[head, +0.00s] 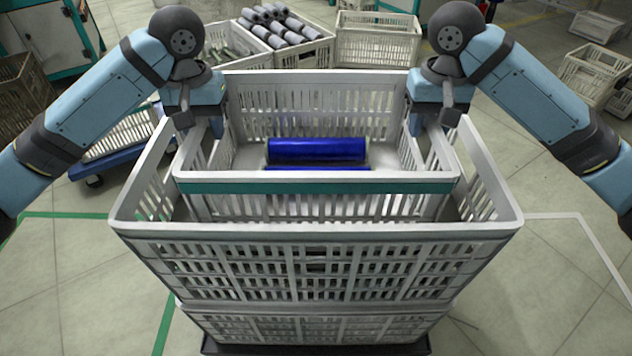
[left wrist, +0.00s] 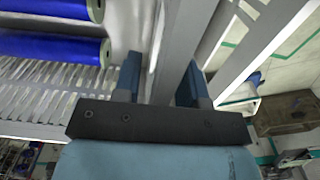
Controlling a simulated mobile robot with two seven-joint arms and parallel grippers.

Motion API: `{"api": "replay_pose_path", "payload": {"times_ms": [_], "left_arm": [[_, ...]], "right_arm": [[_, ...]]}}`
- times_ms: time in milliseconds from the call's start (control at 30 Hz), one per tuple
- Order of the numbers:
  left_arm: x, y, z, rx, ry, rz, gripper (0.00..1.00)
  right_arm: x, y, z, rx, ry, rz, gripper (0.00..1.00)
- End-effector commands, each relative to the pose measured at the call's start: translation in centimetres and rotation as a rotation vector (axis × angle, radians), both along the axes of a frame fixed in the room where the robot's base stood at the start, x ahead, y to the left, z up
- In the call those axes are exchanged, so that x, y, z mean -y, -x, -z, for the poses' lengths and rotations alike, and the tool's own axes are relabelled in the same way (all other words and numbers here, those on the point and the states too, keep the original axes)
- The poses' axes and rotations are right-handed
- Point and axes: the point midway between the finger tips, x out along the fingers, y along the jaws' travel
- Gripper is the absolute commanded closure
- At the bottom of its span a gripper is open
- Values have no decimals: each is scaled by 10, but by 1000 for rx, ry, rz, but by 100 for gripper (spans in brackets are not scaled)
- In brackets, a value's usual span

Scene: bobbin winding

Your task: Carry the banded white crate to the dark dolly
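The banded white crate (head: 317,187) has slatted walls and a teal band on its near side. It lies within the outline of a larger white crate (head: 315,230); whether it rests there or hangs is unclear. Blue bobbins (head: 318,150) lie in it, also in the left wrist view (left wrist: 50,47). My left gripper (head: 201,124) is at its left side wall, its fingers (left wrist: 158,84) on both sides of the rim. My right gripper (head: 432,119) is at its right side wall likewise. Clamping is unclear. A dark base, perhaps the dolly (head: 315,349), shows below the stack.
Another white crate (head: 315,325) lies under the larger one. Crates of grey rolls (head: 270,30) and another white crate (head: 378,42) stand behind. A blue dolly (head: 125,165) is at the left. Floor at front left and front right is clear.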

Motion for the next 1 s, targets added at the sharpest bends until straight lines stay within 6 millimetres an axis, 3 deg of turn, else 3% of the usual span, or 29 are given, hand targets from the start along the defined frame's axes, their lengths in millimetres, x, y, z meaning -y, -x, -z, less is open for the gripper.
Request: {"api": "replay_pose_path", "payload": {"times_ms": [600,833,1000], "left_arm": [[-1,-1,-104,5,-2,-2,62],[-1,0,-118,1,-1,-2,62],[-1,0,-119,1,-1,-2,62]], "right_arm": [[0,0,0,0,-1,0,62],[0,0,-3,2,0,0,62],[0,-1,-23,5,0,0,62]]}}
